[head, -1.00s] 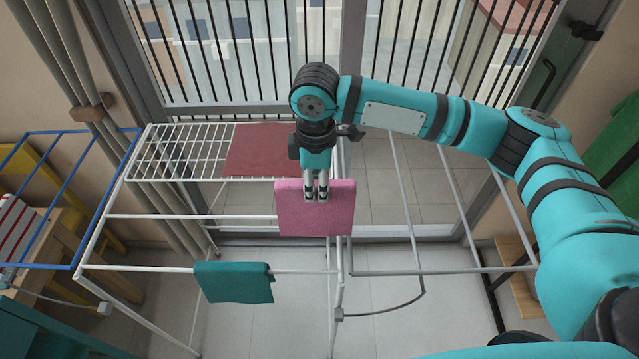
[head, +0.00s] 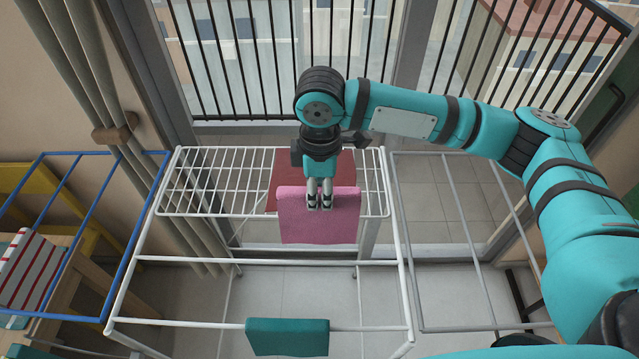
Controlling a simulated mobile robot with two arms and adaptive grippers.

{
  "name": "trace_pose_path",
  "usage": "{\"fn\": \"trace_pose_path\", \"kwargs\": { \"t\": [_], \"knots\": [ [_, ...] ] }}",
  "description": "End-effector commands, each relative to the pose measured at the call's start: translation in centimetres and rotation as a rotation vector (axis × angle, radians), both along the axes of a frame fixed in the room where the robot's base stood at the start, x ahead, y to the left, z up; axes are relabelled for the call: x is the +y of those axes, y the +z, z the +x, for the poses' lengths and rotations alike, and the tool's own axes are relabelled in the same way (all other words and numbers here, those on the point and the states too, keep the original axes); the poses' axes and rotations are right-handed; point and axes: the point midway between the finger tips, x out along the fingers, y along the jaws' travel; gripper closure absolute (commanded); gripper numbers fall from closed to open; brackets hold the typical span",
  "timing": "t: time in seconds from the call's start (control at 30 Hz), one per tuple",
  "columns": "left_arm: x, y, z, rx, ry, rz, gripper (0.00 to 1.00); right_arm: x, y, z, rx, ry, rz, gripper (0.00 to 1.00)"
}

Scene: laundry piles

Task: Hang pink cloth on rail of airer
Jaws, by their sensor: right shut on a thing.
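The pink cloth (head: 318,225) hangs from my right gripper (head: 320,204), which is shut on its top edge. The white airer (head: 270,262) stands in the middle, with a wire shelf at the back and white rails in front. In the picture the cloth overlaps the front edge of the shelf and its lower edge is above the middle rail; I cannot tell the exact height gap. A dark red cloth (head: 284,172) lies on the shelf, partly hidden behind my gripper. A teal cloth (head: 287,337) hangs over the front rail. My left gripper is not in view.
A blue rail frame (head: 130,262) stands at the left, with a red-and-white striped cloth (head: 28,270) near it. A grey wing (head: 450,240) of the airer extends right. Balcony bars and a glass door are behind. The middle rail looks bare.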

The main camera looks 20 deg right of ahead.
Motion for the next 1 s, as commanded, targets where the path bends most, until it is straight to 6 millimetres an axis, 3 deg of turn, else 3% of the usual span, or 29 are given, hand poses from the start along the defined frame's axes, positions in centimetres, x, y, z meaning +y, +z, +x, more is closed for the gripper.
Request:
{"fn": "trace_pose_path", "kwargs": {
  "t": [0.37,0.8,1.0],
  "knots": [
    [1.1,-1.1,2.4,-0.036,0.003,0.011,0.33,0.9,-0.1,-2.9,-0.002,0.002,0.0,1.0],
    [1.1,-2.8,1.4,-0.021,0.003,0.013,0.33,1.8,-0.2,-6.3,-0.001,0.003,0.001,1.0],
    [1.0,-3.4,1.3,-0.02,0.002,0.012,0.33,1.8,-1.9,-6.3,0.002,0.0,0.0,1.0]
  ]
}}
